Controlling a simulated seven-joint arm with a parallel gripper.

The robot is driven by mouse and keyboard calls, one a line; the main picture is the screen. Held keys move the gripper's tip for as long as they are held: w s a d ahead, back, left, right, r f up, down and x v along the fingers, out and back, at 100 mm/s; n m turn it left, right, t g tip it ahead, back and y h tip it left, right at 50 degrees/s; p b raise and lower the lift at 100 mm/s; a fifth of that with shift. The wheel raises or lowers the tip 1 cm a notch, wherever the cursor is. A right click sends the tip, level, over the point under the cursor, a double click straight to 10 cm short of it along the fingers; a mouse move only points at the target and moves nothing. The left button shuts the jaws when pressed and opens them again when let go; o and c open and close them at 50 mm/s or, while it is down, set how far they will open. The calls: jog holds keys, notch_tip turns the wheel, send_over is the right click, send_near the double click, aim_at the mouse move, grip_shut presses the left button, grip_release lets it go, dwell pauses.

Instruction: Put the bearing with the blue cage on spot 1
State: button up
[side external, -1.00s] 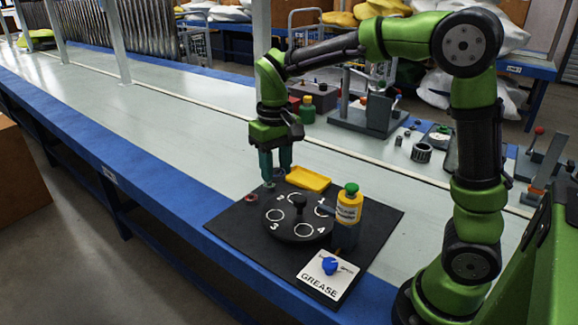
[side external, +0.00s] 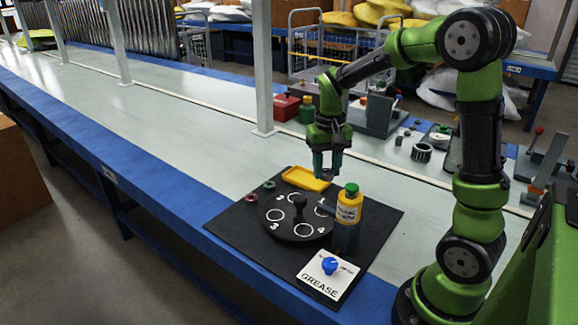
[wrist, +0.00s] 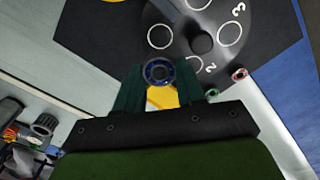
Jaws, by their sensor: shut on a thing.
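My gripper (wrist: 160,82) is shut on the bearing with the blue cage (wrist: 158,73), which sits between the fingertips. In the side external view my gripper (side external: 326,174) hangs above the board, behind the black turntable (side external: 282,234). The turntable has white ring spots around a dark centre knob (side external: 299,201). The numbers 2, 3 and 4 can be made out. Spot 1 (side external: 315,208) appears to be the ring near the bottle; its number is not readable. In the wrist view that ring (wrist: 149,37) lies just beyond the held bearing.
A green-ringed bearing (side external: 269,184) and a red-ringed bearing (side external: 251,197) lie left of the turntable. A yellow tray (side external: 306,178) is behind it. A yellow bottle with a green cap (side external: 348,207) stands close on its right. A grease panel with a blue knob (side external: 330,265) is in front.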

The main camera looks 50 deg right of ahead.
notch_tip(320, 180, down, 10)
jog(key=shift+f, duration=0.15)
dwell(0.3)
jog(key=shift+f, duration=0.1)
jog(key=o, duration=0.8)
notch_tip(320, 180, up, 12)
jog(key=s+a+r+n+t, duration=0.1)
jog(key=s+a+r+t, duration=0.1)
jog(key=a, duration=0.3)
jog(key=s+a+r+n+t+y, duration=0.1)
jog(key=s+a+r+t, duration=0.1)
jog(key=s+a, duration=0.3)
jog(key=s+a+r+n+t+y, duration=0.1)
jog(key=s+a+r+t, duration=0.2)
jog(key=a+r, duration=0.1)
jog(key=shift+s+a+r+n, duration=0.1)
jog(key=shift+s+a+n, duration=0.2)
jog(key=shift+a, duration=0.45)
